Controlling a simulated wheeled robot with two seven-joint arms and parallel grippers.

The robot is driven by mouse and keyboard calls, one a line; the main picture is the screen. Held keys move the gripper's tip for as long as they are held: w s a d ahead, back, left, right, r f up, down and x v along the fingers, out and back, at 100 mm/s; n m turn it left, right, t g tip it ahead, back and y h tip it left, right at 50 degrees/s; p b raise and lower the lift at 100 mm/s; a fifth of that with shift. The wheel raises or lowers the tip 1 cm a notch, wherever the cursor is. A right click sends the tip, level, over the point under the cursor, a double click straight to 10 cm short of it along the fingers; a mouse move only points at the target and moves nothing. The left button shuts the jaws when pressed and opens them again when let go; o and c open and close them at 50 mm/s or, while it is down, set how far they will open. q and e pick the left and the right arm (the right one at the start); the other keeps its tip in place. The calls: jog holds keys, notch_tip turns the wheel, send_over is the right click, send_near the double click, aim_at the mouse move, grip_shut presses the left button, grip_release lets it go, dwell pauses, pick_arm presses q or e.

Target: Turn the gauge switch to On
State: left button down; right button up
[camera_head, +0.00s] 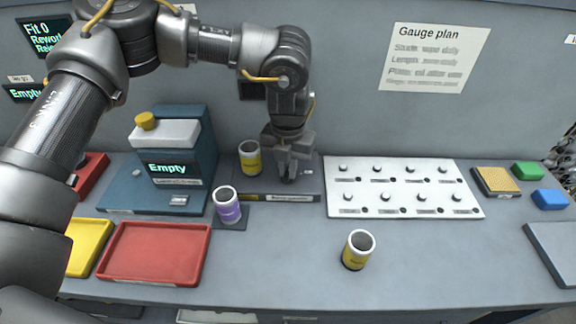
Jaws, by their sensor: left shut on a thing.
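My left gripper (287,172) points down over the dark gauge base (305,198) at the back middle of the bench. Its fingers are shut on a small part there, apparently the gauge switch, which they hide. I cannot tell which way the switch is turned. A label on the base's front edge is too blurred to read surely. A dark screen (252,91) shows behind my left wrist, with no text visible on it. My right gripper is not in view.
A yellow-banded cup (250,160) stands just left of the gripper, a purple-banded cup (228,206) in front-left. Another yellow cup (357,250) stands on open bench. A white panel (400,190) with several knobs is right. A blue machine (205,150) reading "Empty" and red tray (155,252) are left.

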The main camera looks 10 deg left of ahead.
pick_arm(q)
jog(key=m, duration=0.2)
jog(key=shift+m, duration=0.4)
jog(key=m, duration=0.3)
jog(key=shift+m, duration=1.3)
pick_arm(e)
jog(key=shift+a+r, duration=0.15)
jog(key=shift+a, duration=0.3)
pick_arm(q)
jog(key=shift+m, duration=0.3)
jog(key=c, duration=1.5)
grip_release()
jog(key=shift+o, duration=0.2)
jog(key=shift+r, duration=0.1)
